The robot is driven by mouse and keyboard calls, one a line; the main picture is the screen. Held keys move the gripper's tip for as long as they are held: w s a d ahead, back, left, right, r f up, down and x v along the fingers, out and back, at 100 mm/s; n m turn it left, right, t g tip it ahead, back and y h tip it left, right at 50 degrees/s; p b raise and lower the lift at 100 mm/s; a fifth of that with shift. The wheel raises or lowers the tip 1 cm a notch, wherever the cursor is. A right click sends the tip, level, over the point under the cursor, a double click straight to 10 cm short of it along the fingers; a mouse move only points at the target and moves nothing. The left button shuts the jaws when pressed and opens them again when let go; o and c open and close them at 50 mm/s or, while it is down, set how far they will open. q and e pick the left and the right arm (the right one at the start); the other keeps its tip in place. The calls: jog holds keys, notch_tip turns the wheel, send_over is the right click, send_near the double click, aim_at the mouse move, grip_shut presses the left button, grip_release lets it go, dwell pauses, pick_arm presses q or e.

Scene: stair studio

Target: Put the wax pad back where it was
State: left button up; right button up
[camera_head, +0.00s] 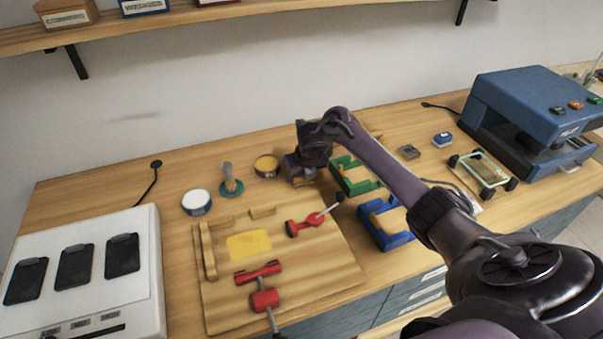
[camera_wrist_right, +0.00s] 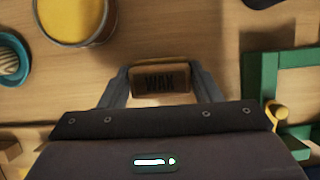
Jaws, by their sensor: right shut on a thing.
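My right gripper (camera_head: 297,178) is over the back of the bench, between the yellow tin (camera_head: 267,165) and the green cradle (camera_head: 352,177). In the right wrist view its two fingers (camera_wrist_right: 163,85) are shut on the wax pad (camera_wrist_right: 160,78), a small brown block marked WAX. The pad sits level between the fingertips, over bare bench wood. I cannot tell whether it touches the bench. In the head view the gripper hides the pad. My left gripper is not in view.
A white tin (camera_head: 197,203) and a teal brush holder (camera_head: 231,187) stand left of the yellow tin. In front lies a wooden board (camera_head: 335,268) with red clamps (camera_head: 265,298). A blue cradle (camera_head: 385,238) is right of it. A blue machine (camera_head: 530,110) stands far right.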

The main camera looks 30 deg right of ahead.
jog(key=shift+f, duration=0.15)
jog(key=o, duration=0.9)
jog(key=shift+r, duration=0.4)
jog(key=p+v, duration=0.3)
jog(key=v, duration=0.8)
jog(key=shift+s+a+r+p, duration=0.1)
jog(key=shift+s+r+p, duration=0.15)
jog(key=shift+p, duration=0.1)
jog(key=shift+w, duration=0.1)
